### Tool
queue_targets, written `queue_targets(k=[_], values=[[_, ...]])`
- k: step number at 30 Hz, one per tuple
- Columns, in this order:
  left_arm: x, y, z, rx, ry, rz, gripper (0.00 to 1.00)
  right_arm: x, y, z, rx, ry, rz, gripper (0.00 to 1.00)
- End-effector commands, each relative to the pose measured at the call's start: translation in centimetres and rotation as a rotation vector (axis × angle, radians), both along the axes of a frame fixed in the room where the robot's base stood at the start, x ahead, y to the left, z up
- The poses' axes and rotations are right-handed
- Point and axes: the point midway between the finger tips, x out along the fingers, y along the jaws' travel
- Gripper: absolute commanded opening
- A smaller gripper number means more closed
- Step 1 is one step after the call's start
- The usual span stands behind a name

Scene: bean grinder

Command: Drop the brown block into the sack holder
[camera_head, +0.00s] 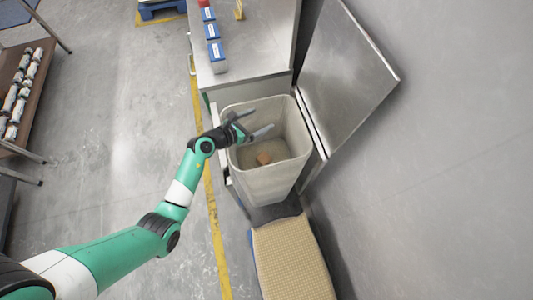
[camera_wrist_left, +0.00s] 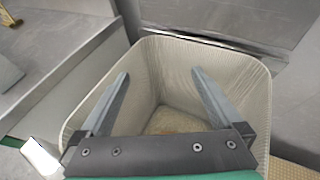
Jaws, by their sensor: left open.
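The brown block (camera_head: 263,159) lies on the bottom of the pale sack holder (camera_head: 268,184) in the head view. The sack holder is a deep open-topped bin, and its rim also shows in the left wrist view (camera_wrist_left: 258,100). My left gripper (camera_head: 262,122) is open and empty above the bin's opening, near its far left side. In the left wrist view its two fingers (camera_wrist_left: 160,80) are spread wide over the opening with nothing between them. The block cannot be made out in the wrist view. My right gripper is not in view.
A metal counter (camera_head: 250,40) with several blue boxes (camera_head: 214,48) stands behind the bin. A tilted metal panel (camera_head: 350,75) and a grey wall bound the right side. A tan woven-topped piece (camera_head: 290,262) sits in front. Open floor (camera_head: 130,130) lies to the left.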

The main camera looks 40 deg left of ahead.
Motion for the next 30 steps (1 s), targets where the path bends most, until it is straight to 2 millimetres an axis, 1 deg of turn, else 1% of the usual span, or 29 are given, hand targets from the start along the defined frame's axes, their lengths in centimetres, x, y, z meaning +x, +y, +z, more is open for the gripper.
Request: queue_targets(k=[2, 5, 9, 12, 16, 18, 21, 30], values=[[-0.6, 0.1, 0.5, 0.0, 0.001, 0.001, 1.0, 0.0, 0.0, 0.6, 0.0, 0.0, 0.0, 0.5], [-2.2, 0.2, 1.3, -0.001, 0.0, 0.003, 1.0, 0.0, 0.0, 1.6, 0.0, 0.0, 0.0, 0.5], [-5.4, 0.4, 2.7, -0.001, 0.0, 0.005, 1.0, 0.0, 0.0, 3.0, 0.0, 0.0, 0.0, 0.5], [-7.5, 0.5, 3.5, -0.001, 0.0, 0.005, 1.0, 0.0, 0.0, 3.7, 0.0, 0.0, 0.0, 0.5], [-9.6, 0.7, 4.2, -0.001, 0.0, 0.004, 1.0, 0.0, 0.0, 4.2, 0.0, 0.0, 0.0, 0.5], [-10.2, 0.7, 4.4, -0.001, -0.001, 0.004, 1.0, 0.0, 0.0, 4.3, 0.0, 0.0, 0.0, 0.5], [-10.6, 0.6, 4.5, 0.0, -0.002, 0.001, 1.0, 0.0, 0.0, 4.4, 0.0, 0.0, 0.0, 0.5], [-10.6, 0.6, 4.5, 0.0, -0.002, 0.0, 1.0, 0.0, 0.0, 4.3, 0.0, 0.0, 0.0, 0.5]])
